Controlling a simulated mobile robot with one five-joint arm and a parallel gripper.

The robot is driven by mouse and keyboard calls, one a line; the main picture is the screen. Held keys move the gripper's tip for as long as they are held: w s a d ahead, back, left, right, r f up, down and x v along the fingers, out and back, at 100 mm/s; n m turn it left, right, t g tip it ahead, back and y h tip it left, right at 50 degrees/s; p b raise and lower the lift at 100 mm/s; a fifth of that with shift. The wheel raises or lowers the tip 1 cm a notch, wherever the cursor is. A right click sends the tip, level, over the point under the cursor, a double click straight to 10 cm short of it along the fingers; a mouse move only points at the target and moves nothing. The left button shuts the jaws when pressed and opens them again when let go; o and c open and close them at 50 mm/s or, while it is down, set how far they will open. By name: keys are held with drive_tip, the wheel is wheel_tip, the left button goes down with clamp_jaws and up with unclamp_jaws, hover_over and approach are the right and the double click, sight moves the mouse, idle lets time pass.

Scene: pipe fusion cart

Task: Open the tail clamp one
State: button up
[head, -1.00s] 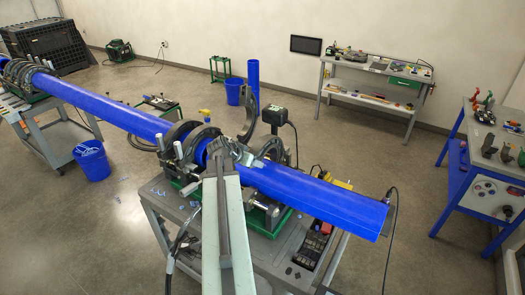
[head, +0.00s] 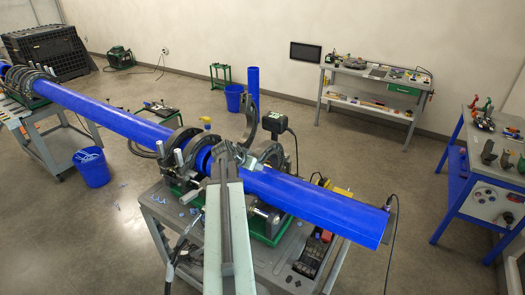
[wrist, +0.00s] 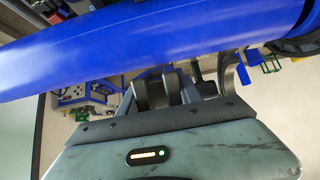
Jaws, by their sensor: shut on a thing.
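A long blue pipe (head: 310,199) lies through the dark ring clamps of the fusion machine (head: 178,150). One curved dark clamp half (head: 252,118) stands swung up behind the pipe. My gripper (head: 236,158) is at the clamp beside the pipe, in front of the raised half. In the wrist view my gripper (wrist: 165,88) is shut, just below the blue pipe (wrist: 150,50). The held part, seemingly a piece of the tail clamp, is hidden by the fingers and arm. A curved dark piece (wrist: 228,75) shows right of the fingers.
The grey cart (head: 160,215) carries the machine, and a black power box (head: 274,122) stands behind the pipe. A blue bucket (head: 93,167) is on the floor at left. A blue-framed table (head: 455,180) stands at right, with open floor between.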

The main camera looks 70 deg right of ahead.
sight(263, 148)
drive_tip(key=shift+s+d+r+p, duration=0.2)
drive_tip(key=shift+d+r+p, duration=0.25)
drive_tip(key=shift+r, duration=0.15)
drive_tip(key=shift+s+d+r+p, duration=0.15)
drive_tip(key=shift+d+r+p, duration=0.15)
drive_tip(key=shift+d+r, duration=0.25)
drive_tip(key=shift+a, duration=0.1)
drive_tip(key=d+r+p, duration=0.3)
drive_tip(key=shift+s+d+r, duration=0.15)
drive_tip(key=shift+s+r, duration=0.1)
drive_tip(key=shift+s, duration=0.15)
drive_tip(key=shift+f, duration=0.1)
drive_tip(key=shift+s+d+r+p, duration=0.3)
drive_tip(key=shift+d+r+p, duration=0.45)
drive_tip(key=shift+d, duration=0.25)
drive_tip(key=shift+s+d+r+p, duration=0.25)
drive_tip(key=shift+d+r+p, duration=0.45)
drive_tip(key=shift+d, duration=0.25)
drive_tip(key=o, duration=2)
drive_tip(key=shift+f, duration=0.15)
drive_tip(key=shift+a, duration=0.1)
